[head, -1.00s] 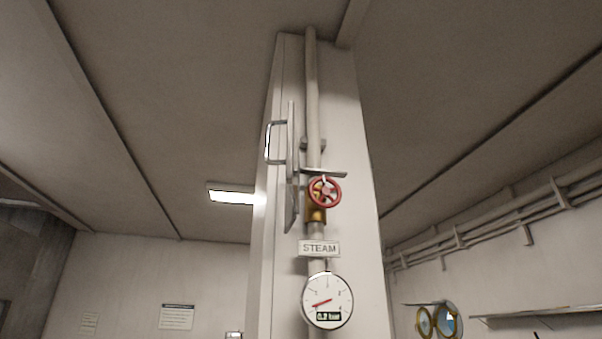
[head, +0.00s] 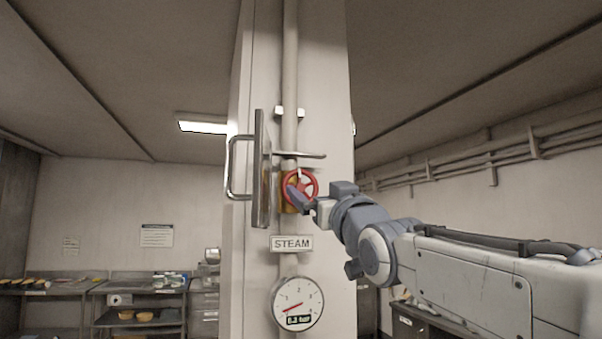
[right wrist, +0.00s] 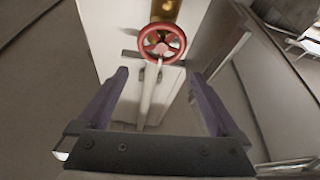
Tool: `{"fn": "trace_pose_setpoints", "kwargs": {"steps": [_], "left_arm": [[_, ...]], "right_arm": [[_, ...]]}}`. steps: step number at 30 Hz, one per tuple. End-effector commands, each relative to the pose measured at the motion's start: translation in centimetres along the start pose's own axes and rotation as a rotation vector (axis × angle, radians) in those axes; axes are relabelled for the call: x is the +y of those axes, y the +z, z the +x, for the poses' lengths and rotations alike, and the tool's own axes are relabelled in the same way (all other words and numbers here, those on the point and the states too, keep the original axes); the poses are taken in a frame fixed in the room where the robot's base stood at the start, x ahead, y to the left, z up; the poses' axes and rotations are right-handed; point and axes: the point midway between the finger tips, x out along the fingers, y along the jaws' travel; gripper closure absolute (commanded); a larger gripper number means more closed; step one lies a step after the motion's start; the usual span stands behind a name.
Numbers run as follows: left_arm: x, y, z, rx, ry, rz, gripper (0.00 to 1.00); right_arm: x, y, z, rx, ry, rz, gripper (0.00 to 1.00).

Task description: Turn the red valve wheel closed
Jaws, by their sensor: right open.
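The red valve wheel (head: 311,178) sits on a brass fitting (head: 289,206) of the vertical pipe on the white column. In the right wrist view the red valve wheel (right wrist: 162,31) is ahead of the fingers, between them in direction and apart from them. My right gripper (head: 294,201) is at the wheel's lower edge in the head view and hides part of it. In the right wrist view the right gripper (right wrist: 160,95) is open with nothing between its fingers. My left gripper is not in view.
A metal plate with a handle (head: 239,167) stands out left of the wheel, and a small bracket (head: 312,155) sits just above it. Below are the STEAM sign (head: 291,243) and a round gauge (head: 297,303). Shelving with baked goods (head: 140,312) stands at the lower left.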

Motion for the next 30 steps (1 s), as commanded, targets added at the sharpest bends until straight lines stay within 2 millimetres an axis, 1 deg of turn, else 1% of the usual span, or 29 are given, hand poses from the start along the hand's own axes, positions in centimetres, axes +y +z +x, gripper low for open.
{"fn": "trace_pose_setpoints", "kwargs": {"steps": [1, 6, 12, 18, 27, 29, 30], "left_arm": [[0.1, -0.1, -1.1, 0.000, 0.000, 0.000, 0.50], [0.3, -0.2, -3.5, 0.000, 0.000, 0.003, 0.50], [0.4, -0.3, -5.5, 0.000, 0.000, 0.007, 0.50], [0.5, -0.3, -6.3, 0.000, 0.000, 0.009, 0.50], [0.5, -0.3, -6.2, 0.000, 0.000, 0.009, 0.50], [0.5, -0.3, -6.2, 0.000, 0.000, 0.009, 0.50], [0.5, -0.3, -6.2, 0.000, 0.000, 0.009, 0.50]], "right_arm": [[0.0, -0.3, 1.2, -0.004, -0.001, 0.002, 0.00], [0.0, -0.4, 4.6, -0.005, -0.002, 0.001, 0.00], [-0.1, -0.2, 7.5, -0.005, -0.002, 0.002, 0.00], [-0.1, 0.0, 8.7, -0.003, -0.002, 0.002, 0.00], [-0.1, 0.1, 8.8, -0.003, -0.002, 0.002, 0.00], [-0.1, 0.1, 8.8, -0.003, -0.003, 0.002, 0.23], [-0.1, 0.1, 8.8, -0.003, -0.003, 0.002, 0.38]]}}
